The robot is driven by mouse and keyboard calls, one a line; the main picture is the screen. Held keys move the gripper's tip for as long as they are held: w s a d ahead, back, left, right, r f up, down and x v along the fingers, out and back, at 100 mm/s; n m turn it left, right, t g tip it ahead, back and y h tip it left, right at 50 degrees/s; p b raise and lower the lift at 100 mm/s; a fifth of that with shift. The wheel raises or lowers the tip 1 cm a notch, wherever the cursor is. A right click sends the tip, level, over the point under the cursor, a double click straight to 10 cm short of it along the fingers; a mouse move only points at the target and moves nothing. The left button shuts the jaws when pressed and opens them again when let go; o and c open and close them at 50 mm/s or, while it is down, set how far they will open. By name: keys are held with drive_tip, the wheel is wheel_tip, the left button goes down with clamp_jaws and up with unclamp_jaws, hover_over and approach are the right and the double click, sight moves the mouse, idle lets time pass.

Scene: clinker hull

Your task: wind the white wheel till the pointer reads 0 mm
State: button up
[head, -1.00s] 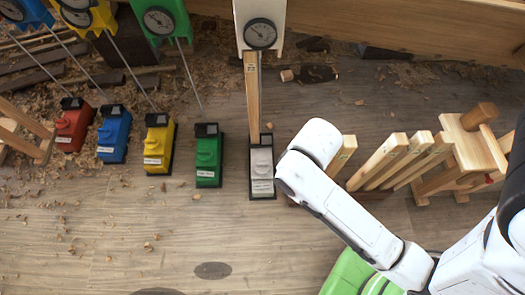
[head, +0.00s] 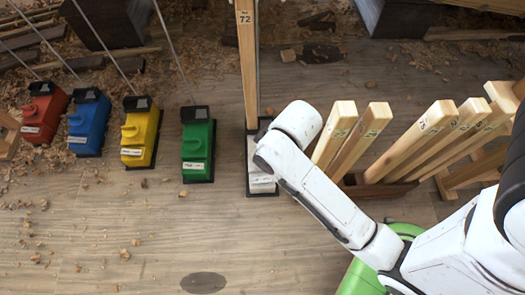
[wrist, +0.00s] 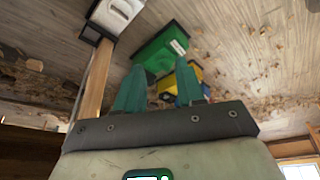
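The white unit (head: 258,181) stands on a black base on the floor, at the foot of an upright wooden stave (head: 246,60) marked 72. My arm covers its right part in the head view. The white unit also shows at the top left of the wrist view (wrist: 122,10), cut by the frame edge; I cannot clearly make out its wheel. My gripper (wrist: 160,88) has two teal fingers, apart, with nothing seen between them. It is apart from the white unit. It is hidden in the head view. No dial or pointer is in view now.
Green (head: 198,150), yellow (head: 140,135), blue (head: 88,125) and red (head: 44,115) units stand in a row to the left, with thin rods rising from them. Several numbered staves (head: 420,140) lean in a rack at right.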

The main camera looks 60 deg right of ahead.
drive_tip(key=w+d+f+n+y+b, duration=0.1)
drive_tip(key=w+d+f+n+b, duration=0.15)
drive_tip(key=d+f, duration=0.7)
drive_tip(key=w+d+f+n+y+b, duration=0.2)
drive_tip(key=w+d+f+n, duration=0.3)
drive_tip(key=f, duration=0.8)
drive_tip(key=shift+m+g, duration=0.3)
drive_tip(key=shift+m, duration=0.05)
drive_tip(key=b+x, duration=0.1)
drive_tip(key=x, duration=0.2)
drive_tip(key=b+x, duration=0.2)
drive_tip(key=x, duration=0.1)
drive_tip(key=d+b+x, duration=0.1)
drive_tip(key=b+x, duration=0.1)
drive_tip(key=x, duration=0.1)
drive_tip(key=shift+s+f, duration=0.25)
drive_tip(key=shift+f, duration=0.35)
drive_tip(key=shift+c, duration=0.4)
clamp_jaws()
